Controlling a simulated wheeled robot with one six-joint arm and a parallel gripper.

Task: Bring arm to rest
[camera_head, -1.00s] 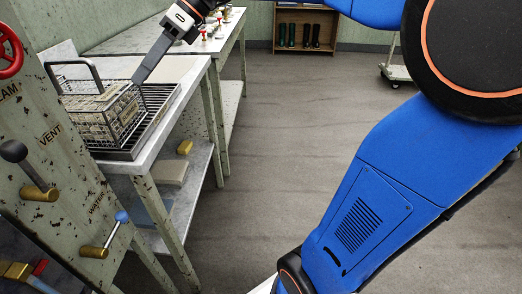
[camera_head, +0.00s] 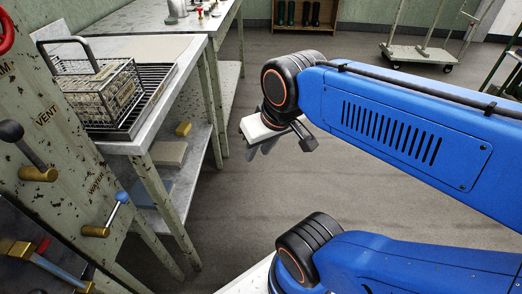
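My blue arm is folded in on the right side of the head view. My gripper (camera_head: 262,146) hangs at the end of the black wrist, over open floor to the right of the worktable.
A wire basket (camera_head: 103,92) stands on a dark rack (camera_head: 152,88) on the metal worktable (camera_head: 192,66). A panel (camera_head: 60,165) with levers fills the left edge. A trolley (camera_head: 420,56) stands at the back right. The middle floor is clear.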

